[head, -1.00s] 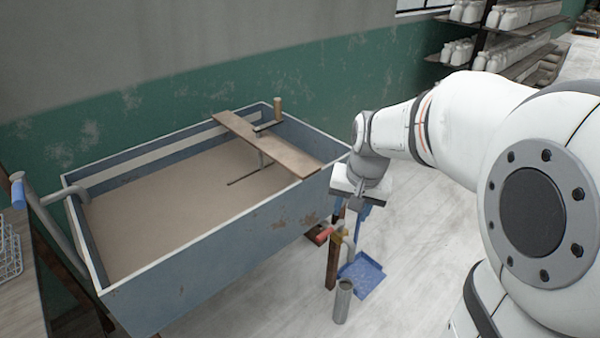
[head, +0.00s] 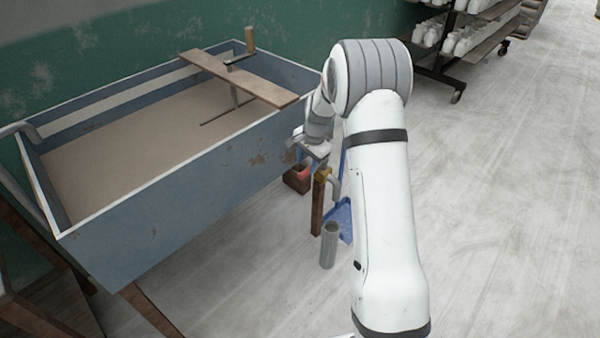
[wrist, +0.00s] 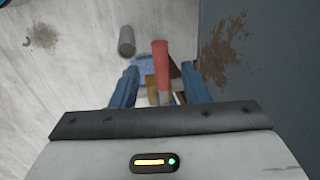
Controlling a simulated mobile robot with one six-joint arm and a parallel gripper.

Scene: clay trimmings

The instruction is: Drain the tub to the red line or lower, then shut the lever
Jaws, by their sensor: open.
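The blue-grey tub (head: 165,205) holds murky brown liquid (head: 130,155) well below its rim. I cannot make out a red line on it. The red lever (head: 305,172) sticks out from the brass valve (head: 320,180) under the tub's right end. In the wrist view the lever (wrist: 160,62) lies between the two blue fingers of my gripper (wrist: 159,86), which are apart on either side of it. Whether either finger touches it I cannot tell. In the head view my wrist partly hides the fingers. Whether liquid runs from the spout is not clear.
A grey cylinder (head: 329,246) stands on the floor below the spout, with a blue tray (head: 341,218) behind it. A plank (head: 238,78) lies across the tub. A wooden tub leg (head: 318,208) stands close to the valve.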

